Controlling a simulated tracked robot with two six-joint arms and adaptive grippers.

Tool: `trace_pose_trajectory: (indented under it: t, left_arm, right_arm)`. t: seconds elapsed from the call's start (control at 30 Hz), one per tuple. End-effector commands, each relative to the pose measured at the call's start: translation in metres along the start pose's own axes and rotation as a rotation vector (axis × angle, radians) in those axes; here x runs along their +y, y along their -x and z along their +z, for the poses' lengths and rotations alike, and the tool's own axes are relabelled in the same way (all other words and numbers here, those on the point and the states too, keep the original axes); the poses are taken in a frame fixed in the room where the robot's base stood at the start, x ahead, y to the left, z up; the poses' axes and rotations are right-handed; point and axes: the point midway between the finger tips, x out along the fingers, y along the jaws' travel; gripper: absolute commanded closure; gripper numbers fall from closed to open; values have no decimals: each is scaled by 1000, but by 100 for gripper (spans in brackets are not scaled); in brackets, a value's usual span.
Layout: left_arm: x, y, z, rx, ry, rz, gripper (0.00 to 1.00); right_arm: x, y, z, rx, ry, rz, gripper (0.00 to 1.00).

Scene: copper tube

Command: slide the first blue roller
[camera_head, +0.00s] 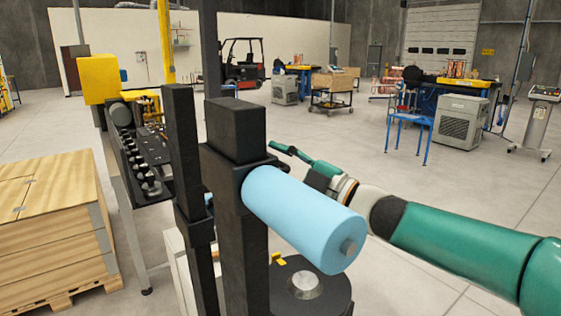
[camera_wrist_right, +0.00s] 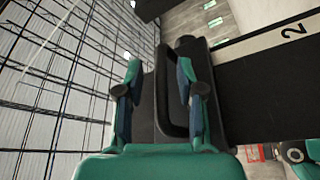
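The light blue roller (camera_head: 300,215) sticks out from a black upright post (camera_head: 238,190), its near end tilted down to the right with a small metal stub. My right arm comes in from the right behind the roller, and the right gripper (camera_head: 286,156) is just beyond it, partly hidden by roller and post. In the right wrist view the right gripper (camera_wrist_right: 159,72) has its two green fingers apart. A black handle-like loop (camera_wrist_right: 179,105) shows between them; I cannot tell whether they touch it. The roller cannot be made out there. My left gripper is not in view.
A second black post (camera_head: 182,150) stands left of the first. A round black base (camera_head: 318,292) lies below the roller. A bench with several black fittings (camera_head: 140,160) and a wooden crate (camera_head: 50,220) are on the left. Open floor lies beyond, with workstations at the back right.

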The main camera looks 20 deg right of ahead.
Motion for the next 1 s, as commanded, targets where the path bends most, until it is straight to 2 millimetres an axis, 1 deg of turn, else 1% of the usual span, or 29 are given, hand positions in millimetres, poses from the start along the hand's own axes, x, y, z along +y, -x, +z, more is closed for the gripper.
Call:
trace_pose_trajectory:
  t: [0.17, 0.27, 0.33, 0.47, 0.7, 0.8, 0.9, 1.0]
  left_arm:
    - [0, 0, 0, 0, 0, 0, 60]
    - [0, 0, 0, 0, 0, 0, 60]
    - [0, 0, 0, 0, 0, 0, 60]
    - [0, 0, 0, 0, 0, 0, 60]
    - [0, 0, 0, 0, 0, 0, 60]
    - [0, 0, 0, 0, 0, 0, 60]
    - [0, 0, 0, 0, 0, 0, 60]
    - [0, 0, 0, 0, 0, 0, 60]
  right_arm:
    - [-1, 1, 1, -2, -1, -3, 63]
    - [-1, 6, 2, -3, -1, -3, 63]
    - [-1, 14, 2, -3, -1, -3, 63]
    - [-1, 35, 2, -5, 0, -2, 63]
    - [0, 83, 4, -6, 0, 0, 63]
    - [0, 99, 4, -5, -1, 0, 63]
    - [0, 110, 4, -4, 0, -1, 63]
    - [0, 116, 4, -2, -1, 0, 63]
